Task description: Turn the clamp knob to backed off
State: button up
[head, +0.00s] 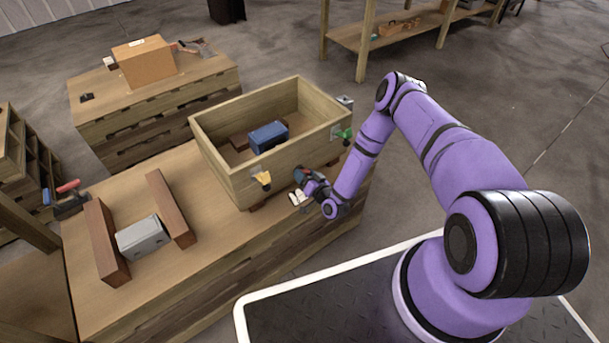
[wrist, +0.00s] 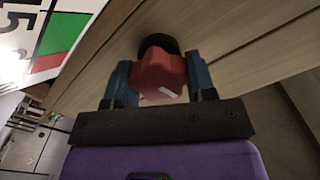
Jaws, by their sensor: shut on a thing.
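The clamp knob (wrist: 158,76) is red and lobed with a white mark on its face, on a dark round collar against the wooden wall in the wrist view. My gripper (wrist: 159,88) has its blue-grey fingers shut on the knob, one on each side. The white mark points down and to the right in the wrist view. In the head view my gripper (head: 306,181) is at the front wall of the wooden crate (head: 225,172), low down, and mostly hides the knob. The knob's turned position cannot be read against any scale.
The crate stands on a workbench (head: 190,265) and holds a blue box (head: 268,137). A yellow fitting (head: 262,180) and a green fitting (head: 342,137) are on its front wall, either side of my gripper. A grey block (head: 142,237) lies between two wooden bars at left.

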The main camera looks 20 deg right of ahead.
jog(key=n, duration=0.3)
jog(key=shift+a+n, duration=0.1)
jog(key=shift+n, duration=0.3)
jog(key=n, duration=0.4)
jog(key=shift+s+n, duration=0.1)
jog(key=shift+n, duration=0.2)
jog(key=n, duration=0.4)
jog(key=shift+f+n, duration=0.1)
jog(key=shift+n, duration=0.2)
jog(key=n, duration=0.3)
jog(key=shift+n, duration=0.3)
jog(key=n, duration=0.4)
jog(key=shift+a, duration=0.1)
jog(key=n, duration=0.4)
jog(key=shift+f, duration=0.1)
jog(key=n, duration=0.4)
jog(key=shift+n, duration=0.3)
jog(key=n, duration=0.3)
jog(key=shift+n, duration=0.4)
jog(key=n, duration=0.9)
jog(key=shift+d, duration=0.2)
jog(key=n, duration=0.9)
jog(key=shift+d, duration=0.1)
